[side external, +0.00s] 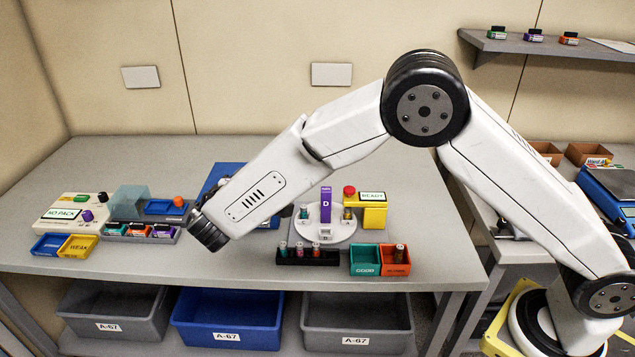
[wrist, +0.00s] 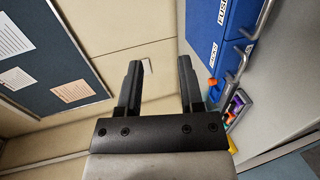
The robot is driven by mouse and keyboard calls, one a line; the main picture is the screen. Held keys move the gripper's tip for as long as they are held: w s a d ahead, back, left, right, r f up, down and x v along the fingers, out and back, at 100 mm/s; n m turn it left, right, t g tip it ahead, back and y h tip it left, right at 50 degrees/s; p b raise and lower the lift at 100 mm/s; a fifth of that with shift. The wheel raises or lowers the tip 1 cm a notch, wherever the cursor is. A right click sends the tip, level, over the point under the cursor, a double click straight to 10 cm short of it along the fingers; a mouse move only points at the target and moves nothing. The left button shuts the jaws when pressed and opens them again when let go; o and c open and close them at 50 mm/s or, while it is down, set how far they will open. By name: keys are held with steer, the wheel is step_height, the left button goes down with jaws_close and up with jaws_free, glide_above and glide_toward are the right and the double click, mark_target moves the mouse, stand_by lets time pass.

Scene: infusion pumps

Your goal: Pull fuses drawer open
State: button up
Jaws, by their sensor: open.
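The blue drawer unit is at the upper right of the wrist view, seen tilted. Its fuses drawer (wrist: 229,22), with a partly cut-off "FUS" label, looks shut and has a metal bar handle (wrist: 250,32). A second labelled drawer (wrist: 213,46) lies beside it, with its own bar handle. My gripper (wrist: 160,64) is open and empty in the wrist view. Its fingers are left of the drawers and apart from both handles. In the side view a blue unit (side external: 228,168) stands mostly hidden behind my arm; the gripper's fingers cannot be made out there.
The table (side external: 430,240) has free room at the right. A pump station (side external: 75,210) and a tray of coloured modules (side external: 140,232) stand at the left. A white turntable (side external: 328,232), a dark vial rack (side external: 308,255) and teal and orange bins (side external: 366,262) stand near the middle.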

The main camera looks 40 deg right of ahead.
steer(key=f, duration=1.5)
steer(key=shift+w+a+f, duration=0.15)
steer(key=shift+a, duration=0.25)
steer(key=shift+d, duration=0.1)
steer(key=shift+x, duration=3.85)
jaws_close()
